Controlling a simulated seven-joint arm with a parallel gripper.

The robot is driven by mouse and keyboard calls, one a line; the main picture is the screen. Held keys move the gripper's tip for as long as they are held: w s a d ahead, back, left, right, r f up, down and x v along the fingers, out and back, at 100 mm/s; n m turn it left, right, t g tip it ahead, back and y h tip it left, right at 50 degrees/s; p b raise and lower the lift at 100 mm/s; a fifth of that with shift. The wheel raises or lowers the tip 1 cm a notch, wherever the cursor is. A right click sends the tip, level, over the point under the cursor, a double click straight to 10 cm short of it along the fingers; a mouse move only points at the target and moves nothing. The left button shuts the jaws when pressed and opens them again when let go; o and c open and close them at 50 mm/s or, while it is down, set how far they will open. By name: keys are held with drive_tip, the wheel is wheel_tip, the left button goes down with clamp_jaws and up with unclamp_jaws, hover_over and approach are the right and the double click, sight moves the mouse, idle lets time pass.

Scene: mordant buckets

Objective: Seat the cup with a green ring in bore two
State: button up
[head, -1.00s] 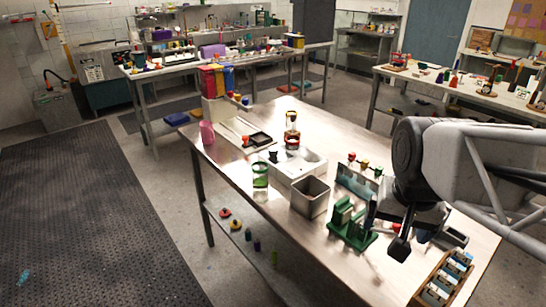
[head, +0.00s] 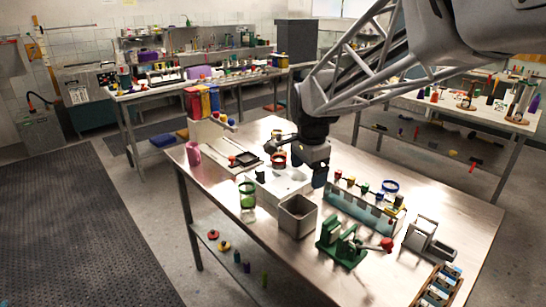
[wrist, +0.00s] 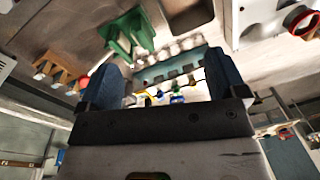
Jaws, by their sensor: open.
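The cup with a green ring (head: 247,196) stands upright on the table, left of the pale block (head: 284,188), and looks clear. The block's bores are too small or hidden to number in the head view. A red-ringed cup (head: 279,160) shows at the block's far side; a red ring (wrist: 300,20) also shows at the wrist view's upper right. My gripper (head: 320,178) is open and empty above the block's right side, away from the green-ringed cup. Its blue fingers (wrist: 172,75) stand wide apart in the wrist view.
A grey open bin (head: 297,216) stands in front of the block. A rack with coloured stoppers (head: 362,208), a blue-ringed cup (head: 390,187) and a green fixture (head: 342,246) are to the right. A pink cup (head: 193,153) stands at the left edge.

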drive_tip(key=w+a+f+m, duration=0.4)
drive_tip(key=w+a, duration=0.4)
drive_tip(key=w, duration=0.1)
drive_tip(key=m+g, duration=0.1)
drive_tip(key=m, duration=0.4)
approach(247, 189)
drive_tip(key=shift+s+d+f, duration=0.1)
drive_tip(key=shift+s, duration=0.5)
drive_tip(key=shift+s+d+f, duration=0.1)
drive_tip(key=shift+s, duration=0.45)
drive_tip(key=shift+f, duration=1.25)
drive_tip(key=shift+f, duration=0.1)
drive_tip(key=shift+f, duration=2.5)
drive_tip(key=shift+c, duration=0.3)
